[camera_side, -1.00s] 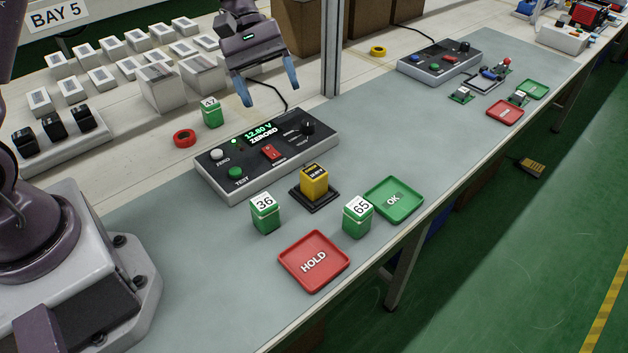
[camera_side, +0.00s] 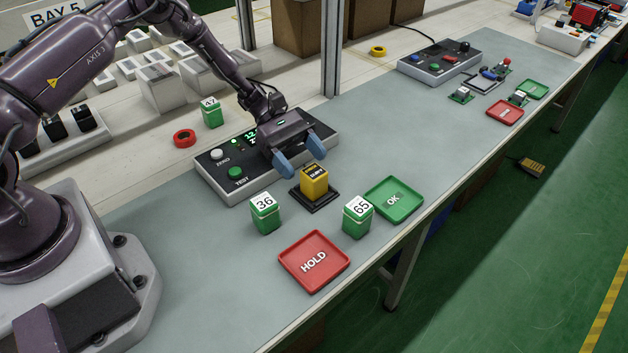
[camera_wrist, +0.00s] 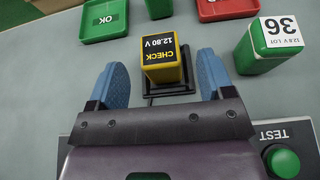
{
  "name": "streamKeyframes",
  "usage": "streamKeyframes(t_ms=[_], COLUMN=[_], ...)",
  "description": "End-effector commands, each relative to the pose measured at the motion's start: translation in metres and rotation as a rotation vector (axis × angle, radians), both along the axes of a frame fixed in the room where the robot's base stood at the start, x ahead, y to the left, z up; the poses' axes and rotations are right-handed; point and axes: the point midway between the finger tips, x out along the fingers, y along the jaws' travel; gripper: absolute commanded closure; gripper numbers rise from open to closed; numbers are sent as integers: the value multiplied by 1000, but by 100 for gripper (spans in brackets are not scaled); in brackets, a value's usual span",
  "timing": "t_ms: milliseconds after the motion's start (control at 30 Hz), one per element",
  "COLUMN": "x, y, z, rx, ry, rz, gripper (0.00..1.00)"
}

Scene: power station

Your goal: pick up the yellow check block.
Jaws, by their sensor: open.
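The yellow check block (camera_side: 314,182) stands upright on a small black stand (camera_side: 325,201) in front of the test unit. In the wrist view the block (camera_wrist: 162,62) reads "CHECK 12.80 V" and appears ahead, between the lines of my two fingers. My gripper (camera_side: 303,164) is open and empty, low over the test unit's near edge, its blue fingertips just behind and above the block. In the wrist view my gripper (camera_wrist: 160,80) has one finger on each side with a wide gap. I cannot tell the exact height of the fingertips relative to the block.
Green block 36 (camera_side: 265,214) and green block 65 (camera_side: 357,216) stand close on either side. The red HOLD tray (camera_side: 313,279) and green OK tray (camera_side: 408,212) lie in front and to the right. The test unit (camera_side: 212,182) is partly under my arm.

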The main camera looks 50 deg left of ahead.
Motion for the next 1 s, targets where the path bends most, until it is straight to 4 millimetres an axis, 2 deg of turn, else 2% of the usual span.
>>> streamKeyframes(t_ms=[133,400,433,600,700,733,767,1000], x=[0,0,0,0,0,0,0,1], y=[-17,-20,-20,-19,-19,-20,-19,-19], z=[-7,-8,-8,-8,-8,-7,-7,-5], rx=[0,1,1,1,1,0,0,0], ry=[-1,-2,-2,-2,-2,-2,-2,-3], rz=[-2,-1,-1,-1,0,0,0,0], gripper=[26,26,28,67,85,85,90,90])
